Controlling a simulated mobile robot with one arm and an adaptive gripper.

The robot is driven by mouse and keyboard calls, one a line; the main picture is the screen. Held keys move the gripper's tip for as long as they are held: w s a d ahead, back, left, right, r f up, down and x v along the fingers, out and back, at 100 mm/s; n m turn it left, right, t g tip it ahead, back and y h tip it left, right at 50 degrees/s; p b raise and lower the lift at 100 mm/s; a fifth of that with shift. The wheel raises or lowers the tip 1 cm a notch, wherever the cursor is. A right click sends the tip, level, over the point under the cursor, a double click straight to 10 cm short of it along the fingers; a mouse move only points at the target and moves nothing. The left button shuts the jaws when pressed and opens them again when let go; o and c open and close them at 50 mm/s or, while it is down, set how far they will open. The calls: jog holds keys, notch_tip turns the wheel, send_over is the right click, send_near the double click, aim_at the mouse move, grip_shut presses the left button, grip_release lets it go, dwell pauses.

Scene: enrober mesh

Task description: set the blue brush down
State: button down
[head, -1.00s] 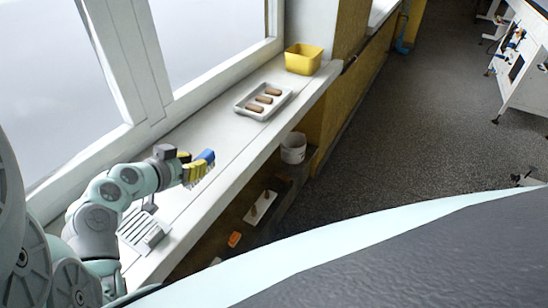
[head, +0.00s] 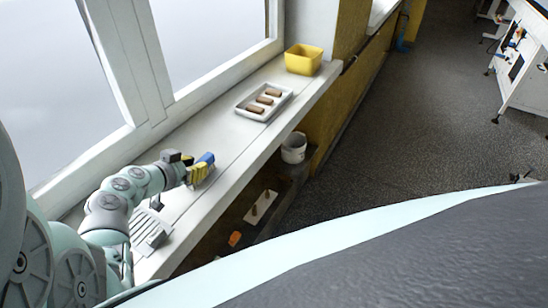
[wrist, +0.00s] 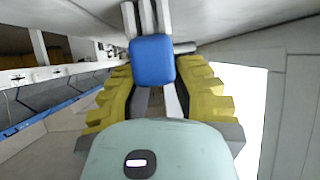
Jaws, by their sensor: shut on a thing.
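The blue brush (head: 206,159) is held in my gripper (head: 196,171) over the white window sill (head: 215,140). In the wrist view the brush shows as a blue block (wrist: 152,60) between the two yellow ribbed fingers of my gripper (wrist: 155,90), which are shut on it. In the head view the brush is at the tip of the gripper, low over the sill; I cannot tell whether it touches the surface. Its lower side is partly hidden by the fingers.
A white tray (head: 241,109) with 3 brown bars lies farther along the sill, and a yellow bin (head: 303,59) stands beyond it. A grey slotted rack (head: 151,231) sits nearer me. The sill between gripper and tray is clear. A white bucket (head: 294,148) stands below the sill edge.

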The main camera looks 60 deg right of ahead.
jog(key=shift+f, duration=0.1)
jog(key=c, duration=0.9)
grip_release()
jog(key=shift+r, duration=0.2)
jog(key=shift+w+a+r, duration=0.1)
jog(key=shift+a+r, duration=0.1)
jog(key=shift+a, duration=0.25)
jog(key=shift+b+v, duration=1.45)
jog(key=shift+v, duration=4.1)
